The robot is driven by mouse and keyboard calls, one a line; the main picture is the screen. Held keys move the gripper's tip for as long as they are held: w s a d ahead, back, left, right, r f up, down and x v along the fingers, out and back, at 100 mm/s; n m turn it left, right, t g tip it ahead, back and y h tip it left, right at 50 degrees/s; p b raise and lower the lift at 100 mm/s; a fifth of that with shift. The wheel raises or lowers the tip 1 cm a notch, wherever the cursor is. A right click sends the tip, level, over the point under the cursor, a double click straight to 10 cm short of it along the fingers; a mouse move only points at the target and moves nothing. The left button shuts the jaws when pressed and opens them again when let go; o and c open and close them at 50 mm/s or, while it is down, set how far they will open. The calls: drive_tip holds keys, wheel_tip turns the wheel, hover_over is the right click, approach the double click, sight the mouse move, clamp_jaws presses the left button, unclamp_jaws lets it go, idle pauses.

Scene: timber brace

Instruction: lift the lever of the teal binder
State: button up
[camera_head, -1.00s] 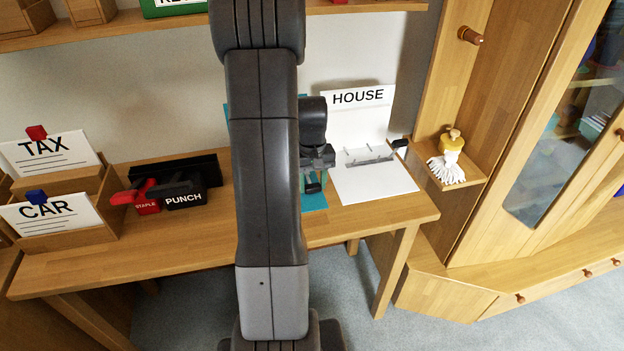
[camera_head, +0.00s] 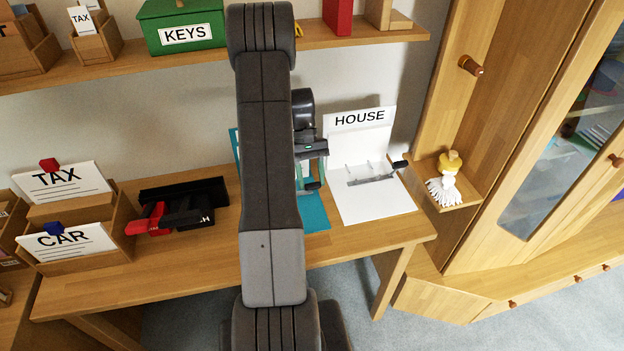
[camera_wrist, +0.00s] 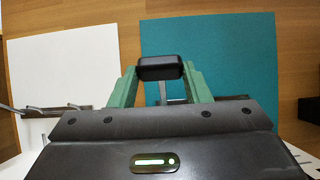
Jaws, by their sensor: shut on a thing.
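The teal binder (camera_head: 315,212) lies open on the desk, largely hidden behind my arm in the head view. In the wrist view its teal page (camera_wrist: 210,45) fills the upper right. Its lever shows as a black knob (camera_wrist: 160,68) on a thin metal stem. My gripper (camera_wrist: 160,75) has green fingers on both sides of this knob and is shut on it. In the head view my gripper (camera_head: 306,178) is over the teal binder, with the dark knob at its fingers. The ring mechanism is mostly hidden by my gripper body.
A stapler (camera_head: 150,220) and a punch (camera_head: 195,212) stand left. A shelf with a green KEYS box (camera_head: 183,30) runs above. A brush (camera_head: 447,178) stands right.

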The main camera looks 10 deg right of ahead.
drive_tip(key=shift+w+r, duration=0.15)
drive_tip(key=shift+w, duration=0.85)
drive_tip(key=o, duration=1.4)
drive_tip(key=shift+w, duration=0.15)
drive_tip(key=v, duration=0.7)
drive_tip(key=shift+r+b, duration=0.2)
drive_tip(key=shift+b, duration=0.1)
